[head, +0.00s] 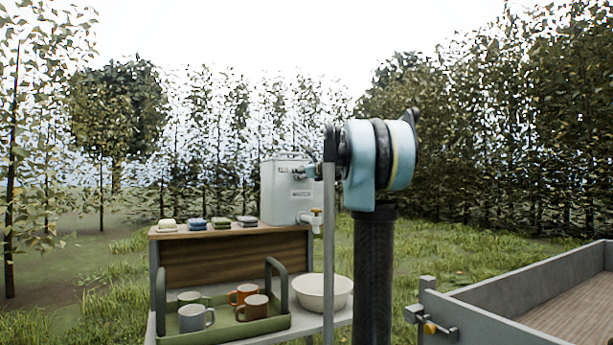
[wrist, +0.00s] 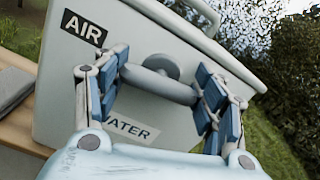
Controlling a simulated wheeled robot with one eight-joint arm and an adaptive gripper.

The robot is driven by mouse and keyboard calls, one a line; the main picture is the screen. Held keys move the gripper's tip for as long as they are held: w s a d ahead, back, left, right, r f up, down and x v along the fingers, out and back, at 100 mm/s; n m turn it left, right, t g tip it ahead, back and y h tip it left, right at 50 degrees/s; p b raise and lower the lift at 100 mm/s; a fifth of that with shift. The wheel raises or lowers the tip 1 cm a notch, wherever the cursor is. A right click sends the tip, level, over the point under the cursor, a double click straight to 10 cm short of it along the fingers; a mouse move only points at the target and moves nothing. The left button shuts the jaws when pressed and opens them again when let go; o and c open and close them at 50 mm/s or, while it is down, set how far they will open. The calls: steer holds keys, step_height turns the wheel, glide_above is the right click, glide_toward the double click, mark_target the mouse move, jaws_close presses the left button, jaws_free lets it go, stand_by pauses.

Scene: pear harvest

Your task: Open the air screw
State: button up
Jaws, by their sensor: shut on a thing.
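The pale grey water container (head: 283,205) stands on the wooden shelf, with its tap (head: 316,221) low on the right side. In the wrist view the container (wrist: 60,105) carries the labels AIR (wrist: 84,28) and WATER (wrist: 130,130). The grey air screw (wrist: 157,84), a crossbar on a round stem, sticks out of its face. My gripper (wrist: 160,90) is shut on the air screw, with one blue-padded finger at each end of the crossbar. In the head view my gripper (head: 306,172) reaches the container's upper right; the screw is too small to make out there.
Folded cloths and a pale block (head: 167,225) lie on the shelf (head: 235,258) left of the container. Below are a green tray (head: 225,332) with several mugs and a white bowl (head: 323,292). A grey-walled cart (head: 490,318) stands at right. Trees and grass surround them.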

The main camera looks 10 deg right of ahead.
steer(key=n, duration=0.8)
steer(key=shift+n, duration=0.4)
steer(key=n, duration=0.4)
steer(key=shift+f+n, duration=0.1)
steer(key=shift+n, duration=0.2)
steer(key=shift+s+n, duration=0.1)
steer(key=shift+n, duration=1.4)
steer(key=o, duration=1)
